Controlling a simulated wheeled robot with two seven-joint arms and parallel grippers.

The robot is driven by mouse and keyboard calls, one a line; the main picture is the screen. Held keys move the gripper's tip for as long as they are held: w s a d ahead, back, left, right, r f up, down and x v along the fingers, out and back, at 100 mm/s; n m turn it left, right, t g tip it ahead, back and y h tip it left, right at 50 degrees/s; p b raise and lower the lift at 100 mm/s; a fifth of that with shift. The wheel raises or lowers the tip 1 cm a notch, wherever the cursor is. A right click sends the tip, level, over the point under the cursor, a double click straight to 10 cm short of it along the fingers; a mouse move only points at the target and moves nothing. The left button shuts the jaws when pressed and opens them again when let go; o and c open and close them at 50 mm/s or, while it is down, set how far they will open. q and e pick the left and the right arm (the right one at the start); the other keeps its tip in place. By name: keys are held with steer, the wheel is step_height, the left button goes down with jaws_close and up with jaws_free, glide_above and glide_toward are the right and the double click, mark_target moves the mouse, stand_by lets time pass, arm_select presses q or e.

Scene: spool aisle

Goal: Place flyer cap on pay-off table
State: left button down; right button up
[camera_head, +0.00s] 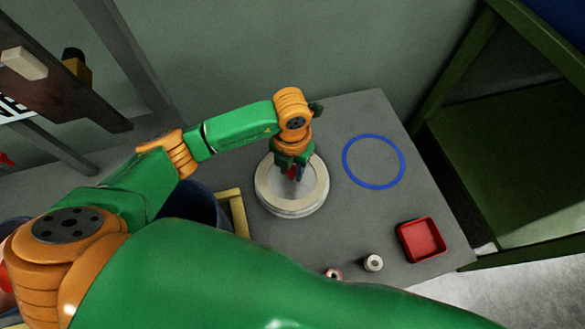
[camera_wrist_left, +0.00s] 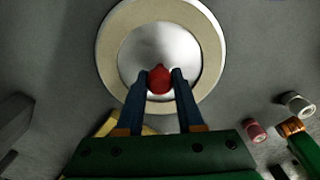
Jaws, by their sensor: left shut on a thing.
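The flyer cap, a silvery dome with a red knob, shows in the left wrist view (camera_wrist_left: 150,42). It lies centred within a broad cream ring (camera_wrist_left: 109,45), which looks like a spool end. My left gripper (camera_head: 292,173) points down over the pale round spool (camera_head: 290,207) in the head view. In the wrist view its two dark fingers (camera_wrist_left: 160,82) are shut on the red knob. I cannot tell whether the cap rests on the spool or is slightly above it. The grey pay-off table (camera_head: 340,215) lies beneath.
A blue ring (camera_head: 346,172) marks a bare table patch right of the spool. A red tray (camera_head: 421,240), a white bobbin (camera_head: 373,263) and a reddish bobbin (camera_head: 333,274) are near the front. A dark bin (camera_head: 203,209) stands left. A green rack (camera_head: 500,195) borders the right.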

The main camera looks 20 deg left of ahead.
mark_target(292, 169)
arm_select(q)
steer(key=shift+f, duration=0.15)
steer(key=c, duration=0.5)
jaws_free()
steer(key=shift+c, duration=0.2)
step_height(292, 169, up, 12)
steer(key=p, duration=0.2)
steer(key=shift+r, duration=0.25)
